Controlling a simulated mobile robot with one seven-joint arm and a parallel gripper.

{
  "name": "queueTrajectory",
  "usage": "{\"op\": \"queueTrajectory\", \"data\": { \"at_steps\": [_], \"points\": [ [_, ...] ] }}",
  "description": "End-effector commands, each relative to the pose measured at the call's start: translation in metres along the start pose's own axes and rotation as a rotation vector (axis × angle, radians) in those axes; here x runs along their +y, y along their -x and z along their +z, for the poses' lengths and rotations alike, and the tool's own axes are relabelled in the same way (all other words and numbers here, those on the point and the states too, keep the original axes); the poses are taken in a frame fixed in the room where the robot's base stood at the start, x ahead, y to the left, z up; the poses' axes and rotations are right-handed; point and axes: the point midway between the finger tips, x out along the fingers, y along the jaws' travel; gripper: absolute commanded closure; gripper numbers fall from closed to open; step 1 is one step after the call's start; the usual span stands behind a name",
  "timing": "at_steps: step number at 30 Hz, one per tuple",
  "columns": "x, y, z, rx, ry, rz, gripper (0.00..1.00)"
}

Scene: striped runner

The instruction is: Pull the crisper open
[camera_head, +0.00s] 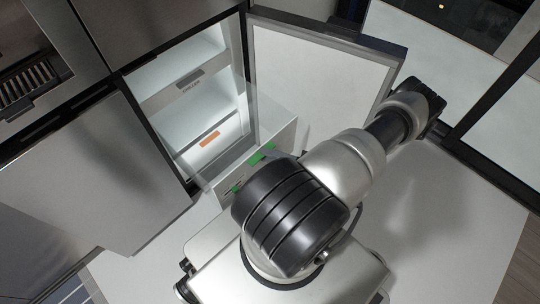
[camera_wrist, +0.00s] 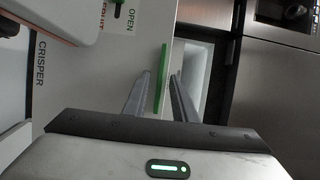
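The crisper is a white drawer with a green handle (camera_head: 262,153), low in the open fridge in the head view, partly hidden by my arm. In the wrist view its pale front (camera_wrist: 85,75) carries the word CRISPER and a green OPEN label. The green handle (camera_wrist: 161,75) runs between the fingers of my gripper (camera_wrist: 160,76). The fingers are apart, one on each side of it, with a gap showing on both sides. My gripper cannot be made out in the head view.
Another drawer with an orange handle (camera_head: 209,139) and a shelf front (camera_head: 186,84) sit above in the fridge. An open fridge door (camera_head: 315,75) stands to the right. A grey door panel (camera_head: 85,170) is at the left. The pale floor (camera_head: 450,235) is clear at the right.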

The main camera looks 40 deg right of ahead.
Motion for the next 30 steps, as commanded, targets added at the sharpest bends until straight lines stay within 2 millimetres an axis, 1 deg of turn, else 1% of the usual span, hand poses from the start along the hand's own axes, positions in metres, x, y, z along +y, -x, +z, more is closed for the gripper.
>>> {"op": "queueTrajectory", "data": {
  "at_steps": [5, 7, 11, 14, 24, 27, 30],
  "points": [
    [0.0, 0.001, 0.0, 0.001, 0.0, 0.0, 0.75],
    [0.0, 0.004, -0.001, 0.002, 0.0, 0.001, 0.75],
    [0.0, 0.02, -0.001, 0.003, 0.002, 0.002, 0.75],
    [0.0, 0.042, -0.001, 0.004, 0.002, 0.002, 0.75],
    [0.001, 0.125, 0.0, 0.003, 0.002, 0.002, 0.75],
    [0.001, 0.145, 0.0, 0.003, 0.001, 0.001, 0.75],
    [0.001, 0.159, -0.001, 0.003, 0.002, 0.0, 0.75]
  ]
}}
